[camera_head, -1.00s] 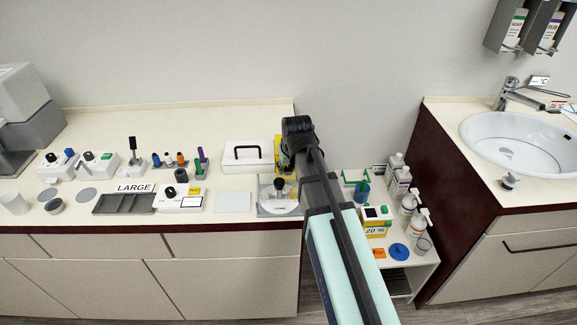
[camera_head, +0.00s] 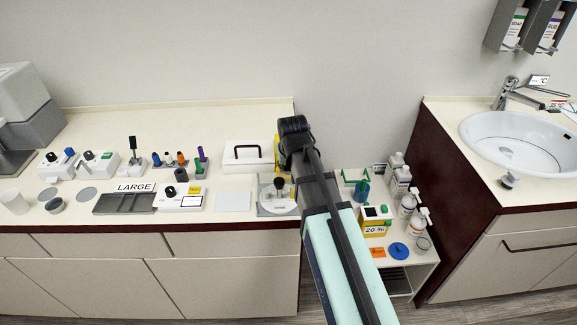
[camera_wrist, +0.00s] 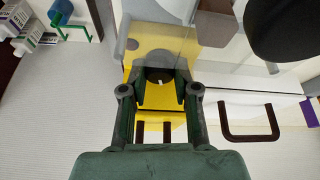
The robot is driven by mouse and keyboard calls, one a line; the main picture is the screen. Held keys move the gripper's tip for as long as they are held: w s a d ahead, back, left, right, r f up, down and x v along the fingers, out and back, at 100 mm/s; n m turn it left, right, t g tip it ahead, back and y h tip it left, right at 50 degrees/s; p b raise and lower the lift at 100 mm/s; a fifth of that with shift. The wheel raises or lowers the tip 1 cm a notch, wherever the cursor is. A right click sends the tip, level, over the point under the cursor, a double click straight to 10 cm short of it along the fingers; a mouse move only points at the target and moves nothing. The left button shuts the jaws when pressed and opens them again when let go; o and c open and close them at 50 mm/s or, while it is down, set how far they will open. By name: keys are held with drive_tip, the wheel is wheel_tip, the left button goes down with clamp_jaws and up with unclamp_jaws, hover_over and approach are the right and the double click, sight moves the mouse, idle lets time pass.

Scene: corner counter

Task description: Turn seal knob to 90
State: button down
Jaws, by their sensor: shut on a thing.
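The seal knob (camera_wrist: 157,74) is dark and round with a small white mark, on a yellow device (camera_wrist: 150,50) in the wrist view. My gripper (camera_wrist: 160,88) has one finger on each side of the knob and is shut on it. The fingers hide the knob's sides, and I cannot read any scale or angle around it. In the head view only a yellow edge of the device (camera_head: 278,150) shows, left of my arm. My arm hides the rest of it and the fingertips there.
A white box with a dark handle (camera_head: 248,154) stands just left of the device. A clear-topped unit with a dark knob (camera_head: 278,192) is in front. Several small devices and the LARGE tray (camera_head: 125,203) stand further left. A cart with bottles (camera_head: 408,205) is at right.

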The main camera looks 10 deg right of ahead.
drive_tip(key=m+h, duration=0.1)
drive_tip(key=m, duration=0.2)
drive_tip(key=m+h, duration=0.1)
drive_tip(key=m, duration=0.2)
drive_tip(key=shift+w+a+g, duration=0.1)
drive_tip(key=shift+g, duration=0.3)
idle(0.3)
drive_tip(key=c, duration=1.1)
unclamp_jaws()
drive_tip(key=shift+c, duration=0.2)
drive_tip(key=shift+r, duration=0.1)
drive_tip(key=v, duration=1.2)
drive_tip(key=shift+a, duration=0.1)
